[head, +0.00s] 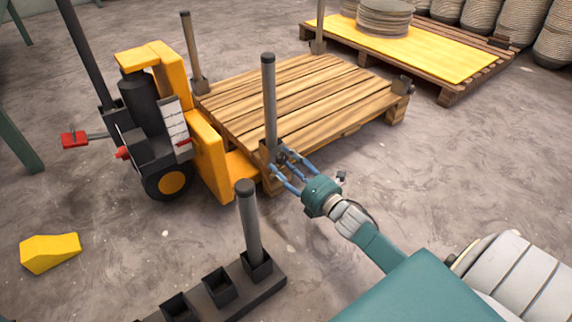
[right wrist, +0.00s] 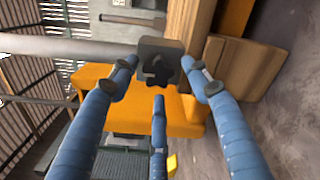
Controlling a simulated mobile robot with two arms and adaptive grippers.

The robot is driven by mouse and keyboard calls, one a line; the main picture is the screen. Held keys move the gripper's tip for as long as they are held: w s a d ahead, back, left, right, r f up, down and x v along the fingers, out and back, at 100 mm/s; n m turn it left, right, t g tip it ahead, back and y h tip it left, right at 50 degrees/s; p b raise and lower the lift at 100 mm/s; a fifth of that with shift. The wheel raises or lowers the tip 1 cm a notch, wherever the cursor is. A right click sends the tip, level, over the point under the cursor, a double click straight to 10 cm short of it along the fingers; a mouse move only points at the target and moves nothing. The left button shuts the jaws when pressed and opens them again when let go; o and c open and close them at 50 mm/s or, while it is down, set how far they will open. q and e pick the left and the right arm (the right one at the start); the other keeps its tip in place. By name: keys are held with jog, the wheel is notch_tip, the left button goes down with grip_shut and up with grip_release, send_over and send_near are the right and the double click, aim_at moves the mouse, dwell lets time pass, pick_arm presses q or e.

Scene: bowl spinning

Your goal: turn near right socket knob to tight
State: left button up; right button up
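The near right socket is a dark grey block (right wrist: 160,46) at the near corner of the wooden pallet. A grey post (head: 269,100) stands upright in it; in the right wrist view the post runs sideways from the left. The socket's black knob (right wrist: 158,70) faces the wrist camera; in the head view my fingers partly cover that spot. My right gripper (head: 278,168) is open, its three blue fingers spread around the knob, with visible gaps between fingertips and knob in the right wrist view (right wrist: 158,75). I cannot tell the knob's tightness. My left gripper is out of view.
The wooden pallet (head: 300,95) rests against a yellow pallet truck (head: 208,150). Another post (head: 249,225) stands in a dark rack (head: 235,300) at the front. A yellow block (head: 50,252) lies on the floor at left.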

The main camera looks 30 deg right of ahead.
jog(key=c, duration=0.8)
jog(key=shift+c, duration=0.2)
